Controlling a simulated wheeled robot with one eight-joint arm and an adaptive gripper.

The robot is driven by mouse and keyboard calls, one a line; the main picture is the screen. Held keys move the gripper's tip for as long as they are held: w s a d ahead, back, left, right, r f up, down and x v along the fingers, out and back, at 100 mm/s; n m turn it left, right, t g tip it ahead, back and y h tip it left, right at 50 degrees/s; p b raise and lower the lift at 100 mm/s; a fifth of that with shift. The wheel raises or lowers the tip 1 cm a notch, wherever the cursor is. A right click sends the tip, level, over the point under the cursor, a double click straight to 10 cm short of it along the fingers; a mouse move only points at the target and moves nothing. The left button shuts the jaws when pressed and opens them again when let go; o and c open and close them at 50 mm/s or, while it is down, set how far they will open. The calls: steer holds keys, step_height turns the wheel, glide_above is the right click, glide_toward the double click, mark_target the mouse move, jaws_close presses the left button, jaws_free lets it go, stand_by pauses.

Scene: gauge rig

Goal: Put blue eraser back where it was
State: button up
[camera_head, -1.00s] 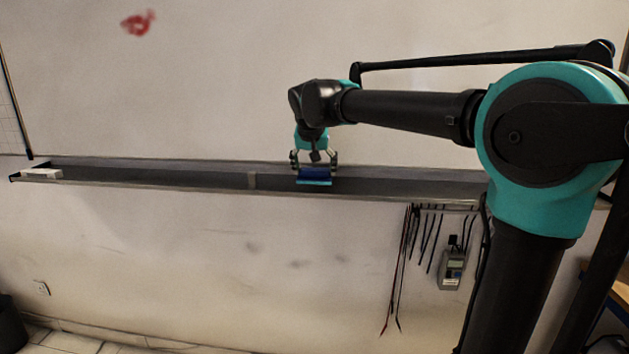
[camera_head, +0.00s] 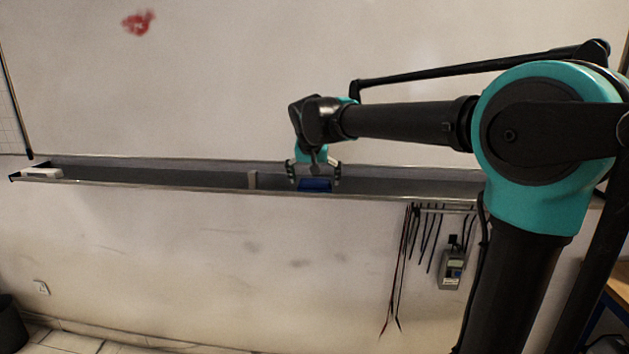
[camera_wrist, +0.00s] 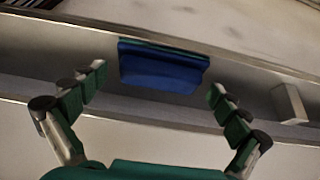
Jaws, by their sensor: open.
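The blue eraser (camera_head: 315,185) sits in the long whiteboard tray (camera_head: 400,185), right of the small pale block. My gripper (camera_head: 315,180) is above it, with its fingers spread to either side. In the wrist view the eraser (camera_wrist: 160,72) shows its blue face and a thin teal edge. The open fingertips of my gripper (camera_wrist: 157,83) stand clear on both sides, with gaps between them and the eraser. The eraser's underside is hidden.
A pale block (camera_head: 252,180) stands in the tray left of the eraser, and a white item (camera_head: 42,173) lies at the tray's left end. Cables and a meter (camera_head: 452,270) hang below the tray.

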steer(key=v, duration=1.2)
steer(key=s+d+f+g, duration=0.1)
steer(key=s+d+f, duration=0.1)
steer(key=d+f, duration=0.6)
steer(key=s+d+f, duration=0.2)
steer(key=d+f, duration=0.5)
steer(key=f, duration=0.4)
steer(key=s+d+f, duration=0.5)
steer(key=s+f, duration=0.3)
steer(key=f, duration=0.2)
steer(key=s+d+f, duration=0.6)
steer(key=s+f, duration=0.3)
steer(key=shift+f+g, duration=0.4)
steer(key=shift+s+d, duration=0.1)
